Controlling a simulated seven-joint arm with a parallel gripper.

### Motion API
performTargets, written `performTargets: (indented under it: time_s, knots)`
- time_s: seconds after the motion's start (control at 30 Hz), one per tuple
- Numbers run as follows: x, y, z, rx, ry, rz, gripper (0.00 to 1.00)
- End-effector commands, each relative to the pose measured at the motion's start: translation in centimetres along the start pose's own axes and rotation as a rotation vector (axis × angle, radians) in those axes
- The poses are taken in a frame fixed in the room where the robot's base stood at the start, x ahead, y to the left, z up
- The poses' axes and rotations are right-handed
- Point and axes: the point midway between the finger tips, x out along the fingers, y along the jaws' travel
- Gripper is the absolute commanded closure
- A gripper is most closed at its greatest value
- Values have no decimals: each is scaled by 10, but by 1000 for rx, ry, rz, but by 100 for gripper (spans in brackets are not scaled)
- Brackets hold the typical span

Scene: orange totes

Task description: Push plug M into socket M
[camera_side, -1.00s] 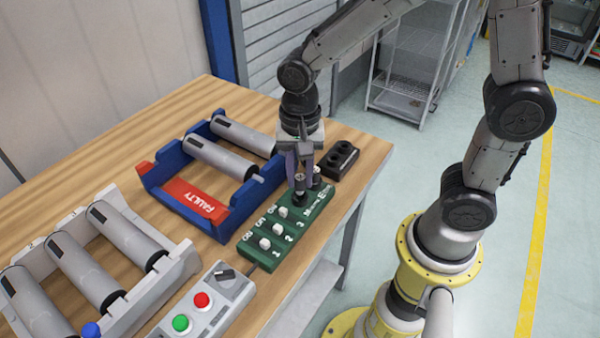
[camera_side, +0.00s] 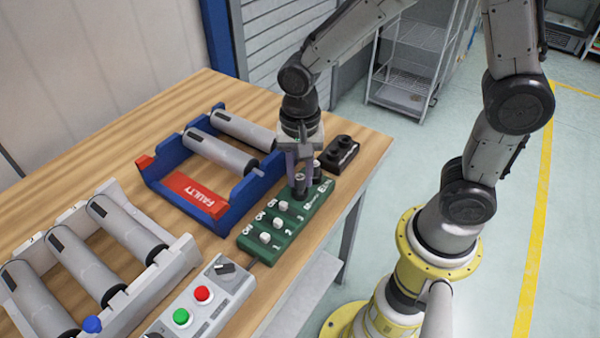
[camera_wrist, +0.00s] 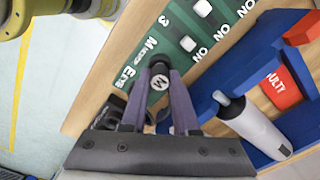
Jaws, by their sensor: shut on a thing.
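In the side view my gripper (camera_side: 299,172) points straight down, and plug M (camera_side: 299,186) stands upright at the far end of the green switch box (camera_side: 282,250). Socket M is hidden under the plug. I cannot tell how deep the plug sits. The green box also shows in the wrist view (camera_wrist: 128,88), with white lettering beside the plug.
A blue rack (camera_side: 222,222) with grey cylinders and a red FAULTY label is close on the left. A button box (camera_side: 203,300) and grey rack (camera_side: 180,262) stand in front.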

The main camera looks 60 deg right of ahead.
Motion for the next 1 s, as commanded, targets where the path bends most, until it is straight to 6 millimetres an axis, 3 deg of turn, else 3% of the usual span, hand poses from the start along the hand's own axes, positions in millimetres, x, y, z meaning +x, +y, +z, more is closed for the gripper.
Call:
performTargets:
  time_s: [0.57, 0.6, 0.73, 0.77, 1.0]
  knots:
    - [5, 0, 0, 0, 0, 1, 100]
    - [5, 0, 0, 0, 0, 0, 65]
    - [5, 0, 0, 0, 0, 0, 41]
    - [5, 0, 0, 0, 0, 0, 37]
    - [5, 0, 0, 0, 0, 0, 37]
